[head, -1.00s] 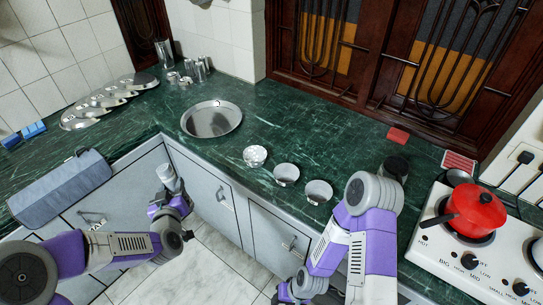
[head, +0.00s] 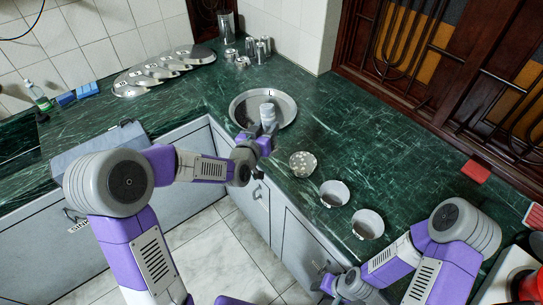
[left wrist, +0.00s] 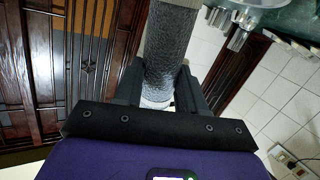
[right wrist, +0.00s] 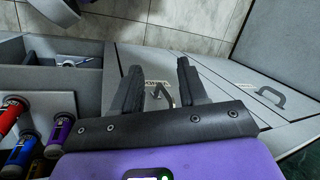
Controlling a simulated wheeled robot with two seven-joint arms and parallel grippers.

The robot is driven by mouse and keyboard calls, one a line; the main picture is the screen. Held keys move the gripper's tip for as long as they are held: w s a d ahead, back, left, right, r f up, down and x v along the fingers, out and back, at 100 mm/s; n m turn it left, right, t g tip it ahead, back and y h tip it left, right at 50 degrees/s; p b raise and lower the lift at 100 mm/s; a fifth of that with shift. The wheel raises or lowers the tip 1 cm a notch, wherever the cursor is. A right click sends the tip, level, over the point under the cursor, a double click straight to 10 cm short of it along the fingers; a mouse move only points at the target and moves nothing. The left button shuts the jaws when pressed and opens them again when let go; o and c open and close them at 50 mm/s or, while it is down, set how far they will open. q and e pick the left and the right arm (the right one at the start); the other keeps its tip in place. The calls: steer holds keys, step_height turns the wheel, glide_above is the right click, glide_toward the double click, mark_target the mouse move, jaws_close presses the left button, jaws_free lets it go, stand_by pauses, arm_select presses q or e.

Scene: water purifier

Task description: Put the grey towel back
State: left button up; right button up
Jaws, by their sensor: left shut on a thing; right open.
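My left gripper (head: 264,136) is shut on a grey cylindrical thing (head: 267,113), held upright over the counter edge in front of the round steel basin. In the left wrist view this grey cylinder (left wrist: 172,48) has a rough, textured surface and stands between the fingers; I cannot tell whether it is cloth or metal. My right gripper (right wrist: 158,82) is open and empty, low by the cabinet fronts.
The round steel basin (head: 262,96) is on the green counter (head: 330,125). Several small bowls, one the speckled bowl (head: 303,163), line the front edge. Steel lids (head: 160,70) and cups (head: 262,47) stand behind. Coloured cylinders (right wrist: 20,150) sit in an open compartment.

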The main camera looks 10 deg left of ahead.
mark_target(268, 118)
arm_select(q)
steer(key=shift+w+r+m+h+b, duration=0.6)
steer(key=shift+w+r+m+h, duration=0.1)
steer(key=shift+m+h, duration=0.35)
steer(key=shift+w+r+m+h+b, duration=0.1)
steer(key=shift+w+m+h+b, duration=0.2)
steer(key=shift+m+h, duration=0.25)
steer(key=shift+w+a+f+m+h+b, duration=0.1)
steer(key=shift+w+f+m+h+b, duration=0.2)
steer(key=shift+w+m+h+b, duration=0.55)
steer(key=shift+a+f+m+g+h, duration=0.15)
steer(key=shift+f+m+g+h, duration=0.1)
steer(key=shift+g+h, duration=0.25)
step_height(268, 118, down, 12)
steer(key=w+a+m+h+b, duration=0.1)
steer(key=m+h+b, duration=0.1)
steer(key=b, duration=0.3)
steer(key=shift+a+g, duration=0.3)
arm_select(e)
step_height(268, 118, down, 9)
steer(key=shift+s, duration=0.45)
arm_select(q)
steer(key=shift+h, duration=0.25)
arm_select(e)
steer(key=shift+f, duration=0.15)
